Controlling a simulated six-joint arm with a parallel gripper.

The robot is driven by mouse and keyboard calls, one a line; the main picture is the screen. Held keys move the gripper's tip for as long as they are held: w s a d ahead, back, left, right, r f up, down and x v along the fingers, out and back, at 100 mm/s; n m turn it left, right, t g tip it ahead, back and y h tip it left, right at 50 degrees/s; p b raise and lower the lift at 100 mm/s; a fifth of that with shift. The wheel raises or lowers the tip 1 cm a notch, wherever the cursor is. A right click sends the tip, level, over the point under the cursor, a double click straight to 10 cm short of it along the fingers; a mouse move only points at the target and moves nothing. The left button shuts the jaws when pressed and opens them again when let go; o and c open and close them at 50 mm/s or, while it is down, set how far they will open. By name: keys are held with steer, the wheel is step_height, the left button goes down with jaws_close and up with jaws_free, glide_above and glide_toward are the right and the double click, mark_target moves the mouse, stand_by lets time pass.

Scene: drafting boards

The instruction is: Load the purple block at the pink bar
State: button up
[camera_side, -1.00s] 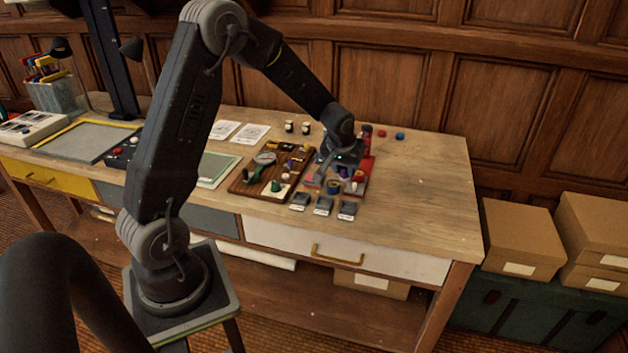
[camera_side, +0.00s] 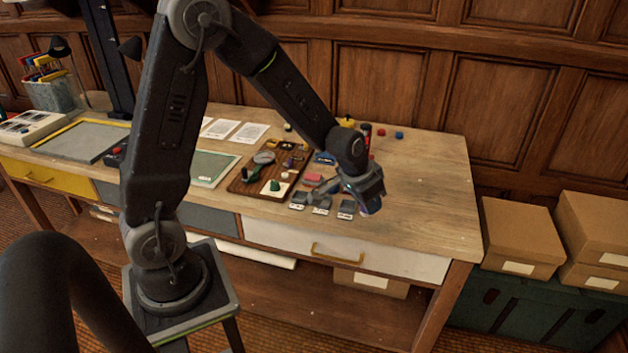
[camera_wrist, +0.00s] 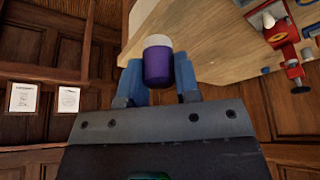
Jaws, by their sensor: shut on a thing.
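My gripper (camera_side: 366,207) is shut on the purple block (camera_wrist: 158,68), which sits between two blue fingers in the wrist view. The block is a rounded purple piece with a pale grey-white end. In the side view the gripper is tilted above the front part of the wooden table, right of the small grey pads, and the block is mostly hidden. A small pinkish-red piece (camera_side: 312,177) shows left of my wrist; I cannot tell whether it is the pink bar. A red fixture (camera_wrist: 284,31) stands on the table in the wrist view, apart from the block.
Several grey pads with labels (camera_side: 321,201) lie near the table's front edge. A brown wooden tray (camera_side: 250,184) with tools and small pieces lies to their left. Small red and blue pieces (camera_side: 399,135) stand at the back. The table's right end (camera_side: 430,195) is clear.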

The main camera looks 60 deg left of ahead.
steer(key=w+a+n+y, duration=0.1)
steer(key=w+a+n, duration=0.1)
steer(key=a, duration=0.5)
steer(key=w+a+n+y, duration=0.1)
steer(key=w+a+n, duration=0.15)
steer(key=a, duration=0.55)
steer(key=n+g+y, duration=0.1)
steer(key=n, duration=0.4)
glide_above(313, 176)
steer(key=f, duration=0.2)
steer(key=shift+m, duration=0.25)
steer(key=shift+f, duration=2.75)
steer(key=shift+f, duration=0.65)
steer(key=shift+r, duration=0.15)
step_height(313, 176, up, 7)
steer(key=shift+d, duration=0.1)
